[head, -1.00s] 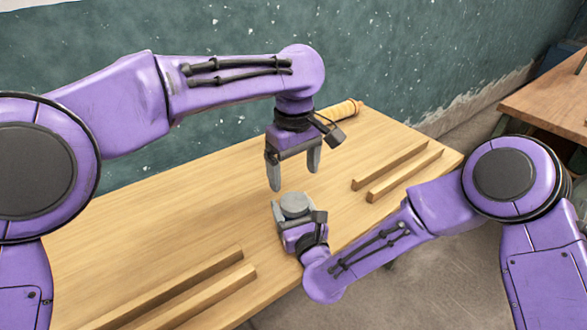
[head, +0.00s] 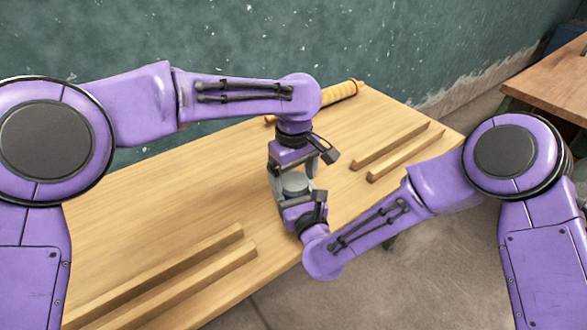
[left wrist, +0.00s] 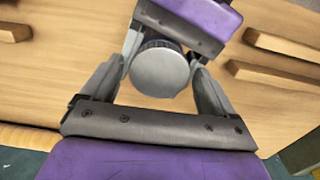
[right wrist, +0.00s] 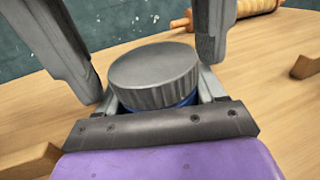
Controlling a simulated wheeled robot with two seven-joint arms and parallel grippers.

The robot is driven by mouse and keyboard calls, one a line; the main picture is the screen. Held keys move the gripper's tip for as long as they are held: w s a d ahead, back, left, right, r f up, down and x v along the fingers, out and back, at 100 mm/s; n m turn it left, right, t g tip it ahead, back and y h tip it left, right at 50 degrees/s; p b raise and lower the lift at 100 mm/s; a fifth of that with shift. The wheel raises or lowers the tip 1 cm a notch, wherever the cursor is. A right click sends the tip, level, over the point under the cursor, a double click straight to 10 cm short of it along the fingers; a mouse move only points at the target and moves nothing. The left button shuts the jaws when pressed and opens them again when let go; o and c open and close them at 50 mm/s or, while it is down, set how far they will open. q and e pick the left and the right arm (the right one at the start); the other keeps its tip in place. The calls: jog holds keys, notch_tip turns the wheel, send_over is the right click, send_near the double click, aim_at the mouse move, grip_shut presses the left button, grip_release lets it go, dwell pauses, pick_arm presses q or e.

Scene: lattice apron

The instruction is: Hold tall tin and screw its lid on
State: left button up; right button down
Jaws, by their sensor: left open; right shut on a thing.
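A grey lid with a ribbed edge (right wrist: 155,72) sits on top of the tall tin, whose blue side (right wrist: 187,101) shows as a thin band below it in the right wrist view. The lid also shows in the head view (head: 295,183) and from above in the left wrist view (left wrist: 160,72). My right gripper (head: 297,203) is shut on the tin just under the lid, and it hides most of the tin. My left gripper (left wrist: 157,78) is open above it, with one finger on each side of the lid and visible gaps between. I cannot tell if the lid is threaded.
Two wooden strips (head: 170,285) lie at the table's front left, and two more (head: 400,150) at the right. A yellow-orange wrapped roller (head: 340,92) lies at the back edge by the green wall.

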pick_arm(q)
jog(key=c, duration=1.1)
jog(key=m, duration=0.9)
jog(key=shift+m, duration=0.4)
jog(key=o, duration=1.2)
jog(key=shift+r, duration=2.3)
jog(key=shift+c, duration=0.5)
